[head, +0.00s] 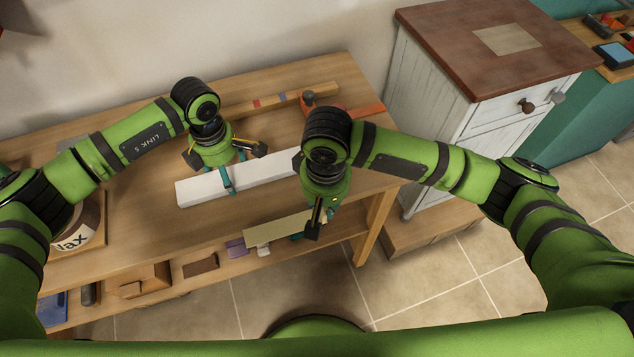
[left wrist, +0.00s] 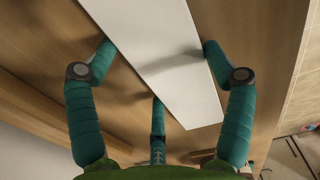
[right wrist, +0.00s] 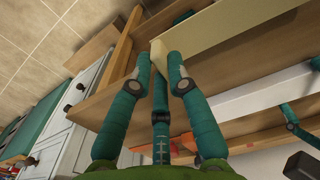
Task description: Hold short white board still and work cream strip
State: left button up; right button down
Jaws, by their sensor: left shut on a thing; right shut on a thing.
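The short white board (head: 205,188) lies flat along the middle of the wooden bench. My left gripper (head: 226,172) is over it from above, with fingers at both long sides; the left wrist view shows the board (left wrist: 165,60) between the fingertips (left wrist: 160,48). My right gripper (head: 306,222) is shut on the right end of the cream strip (head: 272,230), near the bench's front edge. The right wrist view shows the strip (right wrist: 225,27) running away from the fingertips (right wrist: 160,60). My right arm hides the white board's right end in the head view.
A wooden bar with coloured bands (head: 265,103) and an orange tool (head: 362,111) lie at the bench's back. A wax tin (head: 78,235) stands at the left. A white cabinet (head: 450,115) stands right of the bench. A lower shelf holds a brown block (head: 200,265) and other items.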

jog(key=shift+s+r, duration=0.1)
jog(key=shift+s, duration=0.15)
jog(key=shift+s+d+r, duration=0.1)
jog(key=shift+r, duration=4.15)
pick_arm(q)
jog(key=o, duration=1.3)
jog(key=shift+c, duration=0.2)
notch_tip(320, 180, up, 12)
